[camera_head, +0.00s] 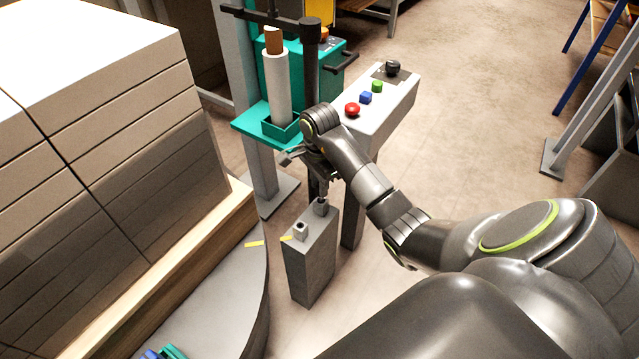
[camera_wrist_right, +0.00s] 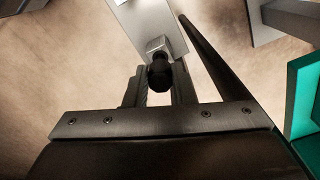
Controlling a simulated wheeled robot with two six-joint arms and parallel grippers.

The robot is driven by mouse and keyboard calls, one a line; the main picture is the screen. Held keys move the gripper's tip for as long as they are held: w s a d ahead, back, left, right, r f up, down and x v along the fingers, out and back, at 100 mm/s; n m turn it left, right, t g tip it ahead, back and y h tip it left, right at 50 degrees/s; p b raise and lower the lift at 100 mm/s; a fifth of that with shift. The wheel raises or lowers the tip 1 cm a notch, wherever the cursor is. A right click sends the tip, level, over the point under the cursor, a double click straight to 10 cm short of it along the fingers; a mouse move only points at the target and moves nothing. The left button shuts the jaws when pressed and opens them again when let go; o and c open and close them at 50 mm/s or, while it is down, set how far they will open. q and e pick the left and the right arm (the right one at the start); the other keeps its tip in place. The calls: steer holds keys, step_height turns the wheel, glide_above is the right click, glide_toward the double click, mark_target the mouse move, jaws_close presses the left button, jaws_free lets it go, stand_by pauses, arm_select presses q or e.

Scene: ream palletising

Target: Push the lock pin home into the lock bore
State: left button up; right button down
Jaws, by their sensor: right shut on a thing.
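The right gripper (camera_head: 320,190) reaches down over a grey pedestal (camera_head: 312,262) beside the turntable. It is shut on the lock pin, whose dark round knob (camera_wrist_right: 160,75) shows between the two fingers in the right wrist view. The pin stands over the farther of two small grey blocks (camera_head: 321,208) on the pedestal top; this block also shows in the wrist view (camera_wrist_right: 157,45). The nearer block (camera_head: 300,231) has a dark hole in its top. How deep the pin sits is hidden by the gripper and knob. The left gripper is not in view.
A grey turntable (camera_head: 225,305) carries a wooden pallet with stacked reams (camera_head: 100,130) on the left. A control box (camera_head: 378,110) with coloured buttons and a teal stand (camera_head: 262,122) holding a white roll are behind my gripper. Yellow marks (camera_head: 255,243) lie at the turntable edge.

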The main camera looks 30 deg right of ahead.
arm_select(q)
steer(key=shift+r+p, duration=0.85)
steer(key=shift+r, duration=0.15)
arm_select(e)
steer(key=shift+r, duration=1.35)
steer(key=shift+r+p, duration=1.45)
steer(key=shift+r, duration=0.6)
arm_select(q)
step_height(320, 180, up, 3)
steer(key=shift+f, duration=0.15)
arm_select(e)
steer(key=shift+f, duration=0.1)
